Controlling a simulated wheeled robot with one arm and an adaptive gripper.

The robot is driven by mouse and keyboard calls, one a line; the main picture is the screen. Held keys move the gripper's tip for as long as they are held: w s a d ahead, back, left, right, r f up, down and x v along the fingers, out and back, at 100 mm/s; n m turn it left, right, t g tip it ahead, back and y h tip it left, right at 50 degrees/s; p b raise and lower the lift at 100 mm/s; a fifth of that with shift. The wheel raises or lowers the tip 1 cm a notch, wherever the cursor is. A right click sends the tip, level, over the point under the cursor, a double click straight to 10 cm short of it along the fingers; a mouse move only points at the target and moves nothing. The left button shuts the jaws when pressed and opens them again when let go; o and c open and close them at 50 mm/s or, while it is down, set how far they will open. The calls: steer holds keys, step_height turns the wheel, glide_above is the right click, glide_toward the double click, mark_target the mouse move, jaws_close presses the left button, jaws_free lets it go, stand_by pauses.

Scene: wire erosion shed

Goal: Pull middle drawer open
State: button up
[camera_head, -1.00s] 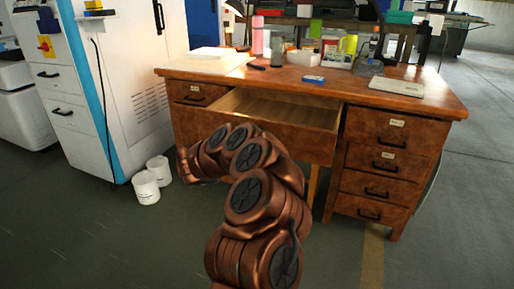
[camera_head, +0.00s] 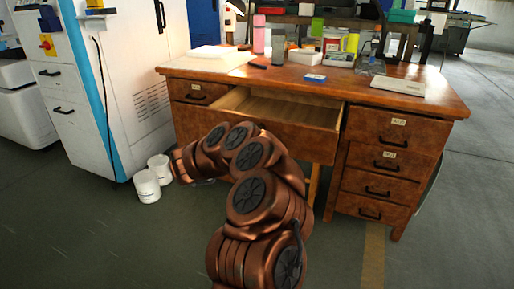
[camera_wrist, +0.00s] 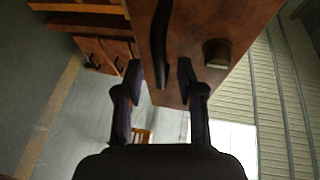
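The brown wooden desk's middle drawer (camera_head: 313,143) is pulled out, with its pale, empty-looking inside showing in the head view. In the wrist view its front panel (camera_wrist: 195,25) runs down from the top, with a dark curved handle (camera_wrist: 160,45) and a small label holder (camera_wrist: 216,53) on it. My gripper (camera_wrist: 160,80) is open, one finger on each side of the handle's lower part, with a gap visible on both sides. In the head view my copper arm covers part of the drawer front and the handle; my fingers are hidden there.
The desk's right drawers (camera_head: 375,185) and small left drawer (camera_head: 199,92) are closed. Bottles and boxes stand on the desktop (camera_head: 350,88). Two white tubs (camera_head: 147,187) stand on the floor beside a white cabinet (camera_head: 85,120). Floor at right is clear.

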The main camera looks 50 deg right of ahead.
steer(key=a+r, duration=0.2)
steer(key=a, duration=0.7)
steer(key=shift+w+a, duration=0.25)
